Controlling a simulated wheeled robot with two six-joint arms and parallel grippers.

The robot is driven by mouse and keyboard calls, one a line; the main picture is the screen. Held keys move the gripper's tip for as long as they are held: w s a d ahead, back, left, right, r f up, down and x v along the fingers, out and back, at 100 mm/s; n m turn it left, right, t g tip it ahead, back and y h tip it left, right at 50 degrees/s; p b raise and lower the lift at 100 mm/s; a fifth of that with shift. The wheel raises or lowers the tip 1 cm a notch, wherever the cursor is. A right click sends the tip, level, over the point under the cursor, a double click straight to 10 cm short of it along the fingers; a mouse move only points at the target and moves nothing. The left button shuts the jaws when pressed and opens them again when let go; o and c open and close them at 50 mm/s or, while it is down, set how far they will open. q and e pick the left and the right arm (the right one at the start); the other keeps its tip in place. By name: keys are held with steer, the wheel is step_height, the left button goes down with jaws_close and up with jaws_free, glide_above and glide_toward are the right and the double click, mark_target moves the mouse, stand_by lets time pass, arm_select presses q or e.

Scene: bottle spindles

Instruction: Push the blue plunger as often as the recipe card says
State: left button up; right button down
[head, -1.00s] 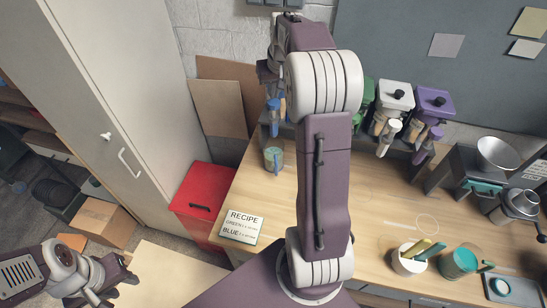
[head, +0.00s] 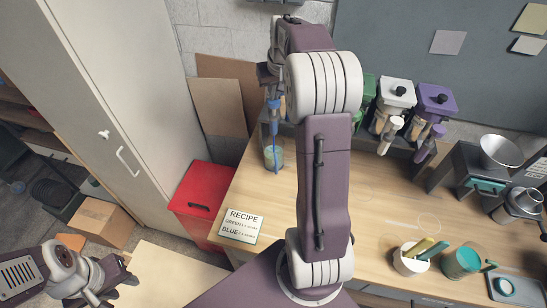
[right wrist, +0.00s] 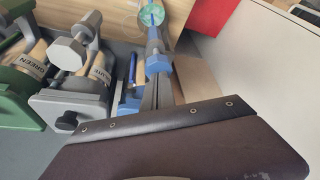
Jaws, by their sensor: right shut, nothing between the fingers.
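The recipe card (head: 242,227) lies at the table's left front, with a GREEN line and a BLUE line; its small figures are too small to read surely. The blue plunger (head: 274,105) is at the back left, partly hidden by my right arm; its blue part also shows in the right wrist view (right wrist: 158,63). A thin blue streak runs below it to a glass cup (head: 268,160) with greenish content. My right gripper (right wrist: 150,94) is shut and empty, right at the blue plunger; contact is unclear. My left gripper (head: 103,290) is low at the left, its fingers unclear.
The green dispenser (right wrist: 15,95), white dispenser (head: 396,94) and purple dispenser (head: 435,99) stand in a row along the back. A funnel stand (head: 500,152), a cup of sticks (head: 411,260) and a teal cup (head: 461,262) are at the right. The middle of the table is clear.

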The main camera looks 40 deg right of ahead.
steer(key=shift+f+b, duration=0.95)
steer(key=shift+f, duration=0.5)
step_height(320, 180, up, 5)
steer(key=p, duration=0.5)
steer(key=shift+f, duration=0.1)
steer(key=shift+f, duration=0.1)
steer(key=shift+f+b, duration=1.95)
steer(key=shift+f, duration=0.3)
steer(key=shift+r, duration=0.1)
steer(key=shift+r+p, duration=2.2)
steer(key=shift+r, duration=0.05)
